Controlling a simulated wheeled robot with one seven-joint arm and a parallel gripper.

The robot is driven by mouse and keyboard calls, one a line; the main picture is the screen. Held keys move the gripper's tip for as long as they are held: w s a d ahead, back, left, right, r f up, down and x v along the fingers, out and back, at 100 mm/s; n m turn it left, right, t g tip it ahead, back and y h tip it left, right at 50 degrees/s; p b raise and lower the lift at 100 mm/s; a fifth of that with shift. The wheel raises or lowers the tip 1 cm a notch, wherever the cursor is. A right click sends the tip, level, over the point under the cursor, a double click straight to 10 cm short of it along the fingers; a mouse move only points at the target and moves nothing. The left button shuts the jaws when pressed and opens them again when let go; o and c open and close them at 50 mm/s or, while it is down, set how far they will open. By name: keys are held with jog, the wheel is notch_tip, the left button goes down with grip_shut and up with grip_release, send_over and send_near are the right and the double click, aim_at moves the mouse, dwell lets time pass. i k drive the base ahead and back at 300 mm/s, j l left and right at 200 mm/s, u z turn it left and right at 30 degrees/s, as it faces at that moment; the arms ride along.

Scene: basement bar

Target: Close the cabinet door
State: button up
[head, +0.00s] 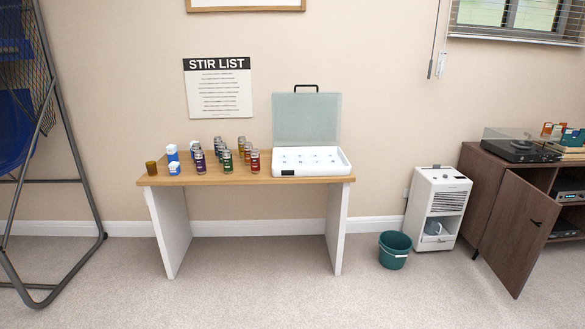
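The brown wooden cabinet (489,168) stands against the wall at the right edge of the head view. Its door (517,232) hangs wide open, swung out into the room, with a small dark handle (536,223) near its free edge. Behind the door, the open shelves show dark electronic equipment (568,190). The right part of the cabinet is cut off by the frame. My gripper is not in view.
A white dehumidifier (437,205) and a green bucket (394,249) stand left of the cabinet. A table (217,181) with cans and an open white case (312,163) is further left. Carpet in front of the door is clear. A turntable (521,148) sits on the cabinet.

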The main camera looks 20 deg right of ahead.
aim_at(522, 218)
jog(key=i+l+z, duration=0.1)
jog(key=i+z, duration=0.35)
jog(key=i+j+z, duration=0.15)
jog(key=i+z, duration=0.3)
jog(key=i, duration=0.2)
jog(key=i+j+z, duration=0.3)
jog(key=i+z, duration=0.5)
jog(key=i+j+z, duration=0.15)
jog(key=i+z, duration=0.2)
jog(key=i+j+z, duration=0.1)
jog(key=i, duration=0.2)
jog(key=i+j+z, duration=0.1)
jog(key=i+j, duration=0.15)
jog(key=i, duration=0.05)
